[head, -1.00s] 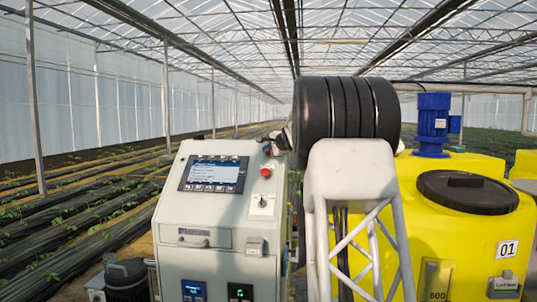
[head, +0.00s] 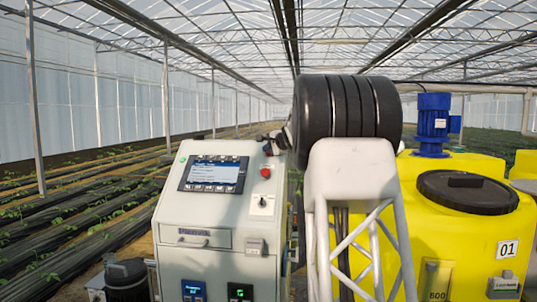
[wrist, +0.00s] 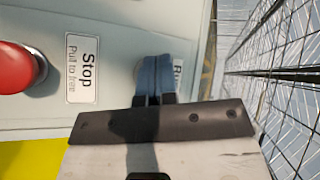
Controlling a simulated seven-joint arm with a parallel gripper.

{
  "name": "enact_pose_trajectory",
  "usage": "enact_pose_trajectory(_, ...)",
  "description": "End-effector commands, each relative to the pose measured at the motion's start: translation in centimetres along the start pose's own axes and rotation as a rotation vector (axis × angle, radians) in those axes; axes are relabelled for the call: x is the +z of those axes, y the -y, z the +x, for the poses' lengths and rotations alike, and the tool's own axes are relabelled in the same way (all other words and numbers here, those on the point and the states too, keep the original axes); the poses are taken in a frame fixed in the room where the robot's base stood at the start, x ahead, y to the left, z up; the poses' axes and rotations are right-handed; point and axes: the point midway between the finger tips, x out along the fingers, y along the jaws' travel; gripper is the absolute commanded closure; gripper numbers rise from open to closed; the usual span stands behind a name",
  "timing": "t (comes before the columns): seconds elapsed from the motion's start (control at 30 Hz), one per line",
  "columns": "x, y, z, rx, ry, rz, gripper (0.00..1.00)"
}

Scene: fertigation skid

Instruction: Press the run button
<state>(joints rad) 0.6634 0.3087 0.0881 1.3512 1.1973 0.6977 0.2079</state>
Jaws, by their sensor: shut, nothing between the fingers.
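The control cabinet's pale sloped panel (head: 222,215) carries the red stop button (head: 265,172). The wrist view shows this red button (wrist: 14,68) at the left edge, beside a label (wrist: 83,68) reading "Stop, Pull to free". My gripper (wrist: 155,80) is shut and empty, its blue fingertips together at the panel. They partly cover a label (wrist: 178,72) that starts with "Ru". The run button is hidden behind the fingers, so I cannot tell whether they touch it or press it in. In the head view my gripper (head: 269,147) is small and dark at the panel's upper right.
A screen (head: 214,174) sits left of the stop button. A rotary switch (head: 262,203) is below it. A yellow tank (head: 455,240) with a black lid (head: 468,192) and a blue motor (head: 433,122) stand to the right. Planted rows lie left of the cabinet.

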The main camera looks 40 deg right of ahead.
Motion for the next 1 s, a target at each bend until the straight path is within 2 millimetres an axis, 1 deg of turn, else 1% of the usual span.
enact_pose_trajectory(0.2, 0.4, 0.4, -0.5, -0.001, 0.0, 0.0, 1.0)
enact_pose_trajectory(0.67, 0.5, 0.5, -0.7, -0.001, 0.0, 0.0, 1.0)
enact_pose_trajectory(1.0, 1.6, 1.6, -2.1, -0.002, 0.0, 0.0, 1.0)
